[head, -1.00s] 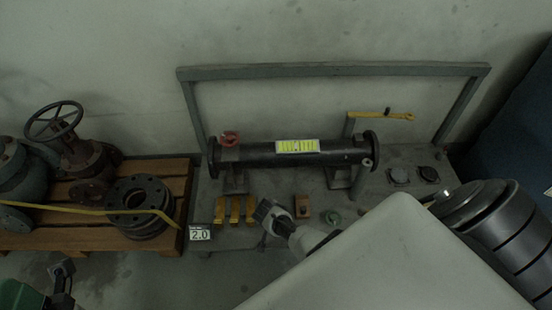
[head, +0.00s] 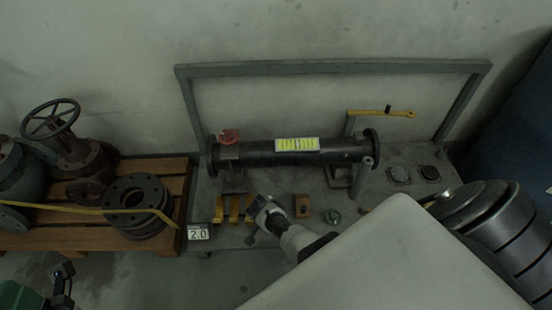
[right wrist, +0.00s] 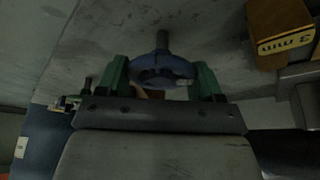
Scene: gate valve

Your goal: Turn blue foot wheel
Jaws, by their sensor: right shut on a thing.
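The blue foot wheel (right wrist: 165,70) is in the middle of the right wrist view, a dark blue ring with spokes and a stem at its far side. My right gripper (right wrist: 162,82) has its green fingers on either side of the wheel and is shut on it. In the head view my right wrist (head: 265,208) is at the front edge of the bench; its fingers and the wheel cannot be made out there. Part of my left arm (head: 62,272) shows at the lower left, and its jaws cannot be made out.
The grey bench frame (head: 330,67) carries a black pipe (head: 250,154) with a red part. Yellow blocks (head: 234,210) stand near my right wrist; a yellow marked block (right wrist: 280,34) shows beside the wheel. A wooden pallet (head: 60,238) with valves and flanges stands left.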

